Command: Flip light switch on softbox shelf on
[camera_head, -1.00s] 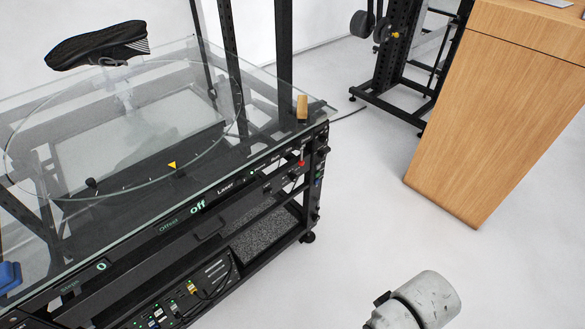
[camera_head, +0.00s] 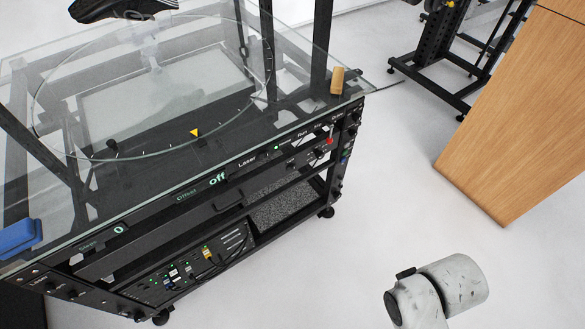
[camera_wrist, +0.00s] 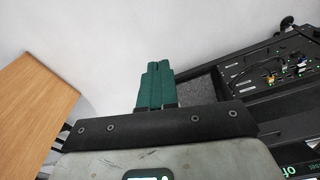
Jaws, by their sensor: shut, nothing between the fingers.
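The black turntable rack (camera_head: 225,205) with a round glass plate on top stands at the left in the head view. Its front panel carries small knobs and switches, with a red button (camera_head: 329,141) near the right end. I cannot tell which control is the softbox shelf light switch. In the wrist view, my gripper (camera_wrist: 155,68) shows green fingers shut together with nothing between them. It points toward the white floor and the dark lower shelf, apart from the rack (camera_wrist: 270,70). The gripper is outside the head view, where only part of my arm shows at the lower right.
A wooden desk (camera_head: 520,130) stands at the right and also shows in the wrist view (camera_wrist: 30,105). A black shoe (camera_head: 120,8) stands above the glass. A small wooden block (camera_head: 337,80) is on the glass corner. White floor (camera_head: 380,190) is clear between rack and desk.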

